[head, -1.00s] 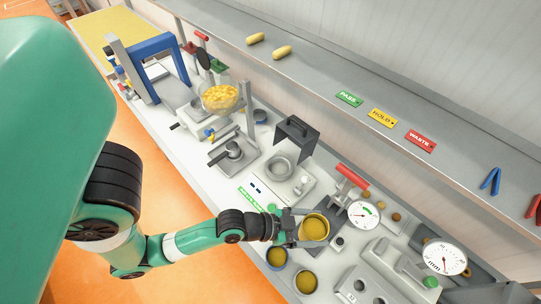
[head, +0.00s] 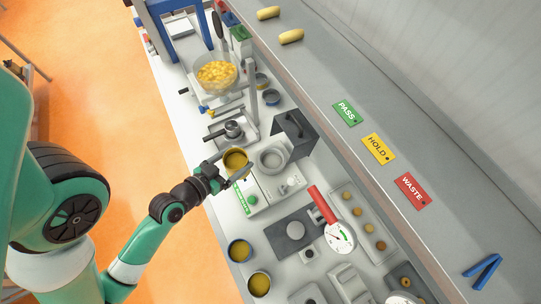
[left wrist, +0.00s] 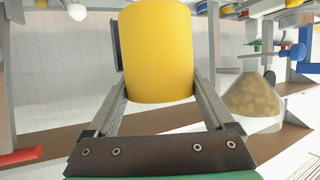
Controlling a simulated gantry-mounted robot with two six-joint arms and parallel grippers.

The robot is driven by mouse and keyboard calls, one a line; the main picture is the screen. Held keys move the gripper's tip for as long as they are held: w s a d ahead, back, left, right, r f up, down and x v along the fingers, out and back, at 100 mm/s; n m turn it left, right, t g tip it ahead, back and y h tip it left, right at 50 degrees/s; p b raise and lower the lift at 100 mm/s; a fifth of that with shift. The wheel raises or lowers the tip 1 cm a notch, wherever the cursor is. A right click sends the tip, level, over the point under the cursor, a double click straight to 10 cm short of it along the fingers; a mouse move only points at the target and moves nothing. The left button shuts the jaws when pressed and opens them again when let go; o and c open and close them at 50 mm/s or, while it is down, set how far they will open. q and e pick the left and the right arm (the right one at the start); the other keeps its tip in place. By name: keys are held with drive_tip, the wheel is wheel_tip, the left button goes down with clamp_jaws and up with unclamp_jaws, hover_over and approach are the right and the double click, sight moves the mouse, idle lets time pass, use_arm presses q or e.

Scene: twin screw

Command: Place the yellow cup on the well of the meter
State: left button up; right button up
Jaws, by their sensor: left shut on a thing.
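The yellow cup (head: 235,160), filled with something yellow-brown, is held by my left gripper (head: 228,172). In the left wrist view the cup (left wrist: 158,52) fills the space between the two fingers (left wrist: 160,100). The meter (head: 252,189) is a white box on the bench with a round grey well (head: 271,159) at its top. In the head view the cup shows just left of the well, apart from it. The cup's height over the bench is hard to tell. My right gripper is not in view.
A dark grey angled hood (head: 294,133) stands right behind the well. A tamper-like tool on a plate (head: 232,130) lies beyond the cup. A glass bowl of yellow pieces (head: 217,76) stands farther back.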

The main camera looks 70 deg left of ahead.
sight(237, 165)
use_arm(q)
drive_tip(key=shift+w, duration=0.2)
drive_tip(key=shift+w+a+f+b, duration=0.35)
drive_tip(key=shift+w+a+f, duration=0.5)
drive_tip(key=shift+w+f, duration=1.35)
drive_tip(key=shift+w+a+f+b, duration=0.35)
drive_tip(key=shift+w+a+f, duration=0.45)
drive_tip(key=shift+w+f, duration=1.35)
drive_tip(key=shift+w+a+f+b, duration=0.35)
drive_tip(key=shift+w+a+f, duration=0.5)
drive_tip(key=shift+w+f, duration=1.3)
drive_tip(key=o, duration=1.3)
drive_tip(key=shift+s+f, duration=0.1)
drive_tip(key=shift+f, duration=0.05)
drive_tip(key=shift+s+d+r, duration=0.15)
drive_tip(key=shift+s+r, duration=0.1)
drive_tip(key=shift+s, duration=0.05)
drive_tip(key=b+v, duration=0.1)
drive_tip(key=v, duration=1)
drive_tip(key=shift+s+r, duration=0.1)
drive_tip(key=shift+r, duration=0.05)
